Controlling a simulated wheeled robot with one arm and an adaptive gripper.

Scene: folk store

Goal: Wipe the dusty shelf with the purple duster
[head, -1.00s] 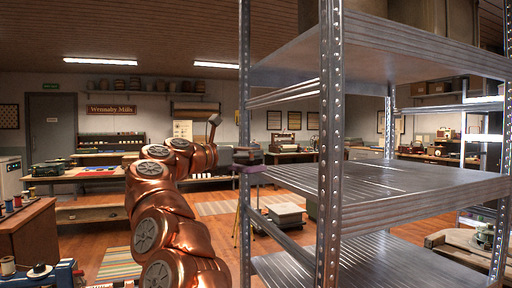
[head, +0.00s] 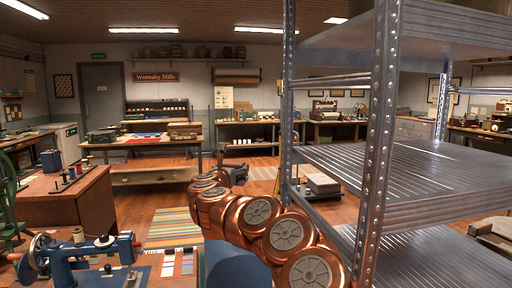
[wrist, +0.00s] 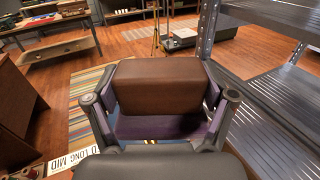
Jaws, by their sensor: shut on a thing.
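The metal shelf unit (head: 372,190) stands on the right of the head view, with bare ribbed boards at several heights. Its middle board (head: 415,172) has pale streaks that could be dust or glare. In the wrist view the shelf (wrist: 275,115) is at the right, apart from my gripper. My gripper (wrist: 160,98) is shut on the purple duster, whose brown block (wrist: 158,84) sits over a purple part (wrist: 150,126) between the fingers. In the head view my gripper (head: 236,172) is small and dark, left of the shelf's front post; the duster is not clear there.
A wooden cabinet (head: 65,205) with spools and a blue sewing machine (head: 100,262) stand at the left. A striped rug (head: 175,228) lies on the floor. Work tables line the back. Open wooden floor (head: 140,200) lies left of the shelf, near a grey box (head: 323,184).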

